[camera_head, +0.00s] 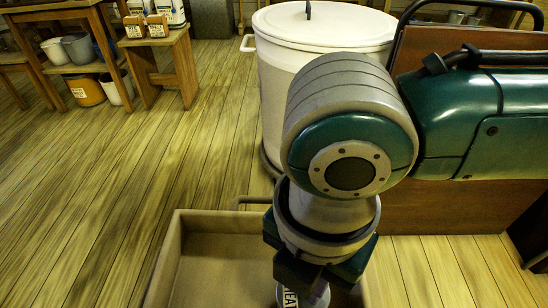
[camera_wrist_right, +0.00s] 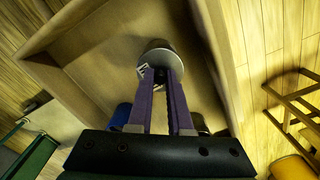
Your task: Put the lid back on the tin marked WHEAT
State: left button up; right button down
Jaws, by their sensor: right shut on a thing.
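The tin marked WHEAT (camera_head: 290,298) is at the bottom edge of the head view, in the box under my right arm; only letters of its label show, and my wrist hides much of it. In the right wrist view a grey round lid (camera_wrist_right: 160,55) lies at the fingertips, with a bit of lettered label beside it. My right gripper (camera_wrist_right: 161,74) points down into the box and is shut on the lid by its dark knob. I cannot tell whether the lid touches the tin. My left gripper is not in view.
The tan open box (camera_head: 166,262) has walls around the gripper. A large white lidded vat (camera_head: 275,90) stands behind my arm. A wooden stool (camera_head: 160,75) holds labelled containers at the back left. The plank floor at left is clear.

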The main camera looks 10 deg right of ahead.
jog(key=shift+p, duration=0.35)
dwell(0.6)
jog(key=c, duration=1)
grip_release()
jog(key=o, duration=0.7)
notch_tip(320, 180, up, 7)
jog(key=p, duration=0.8)
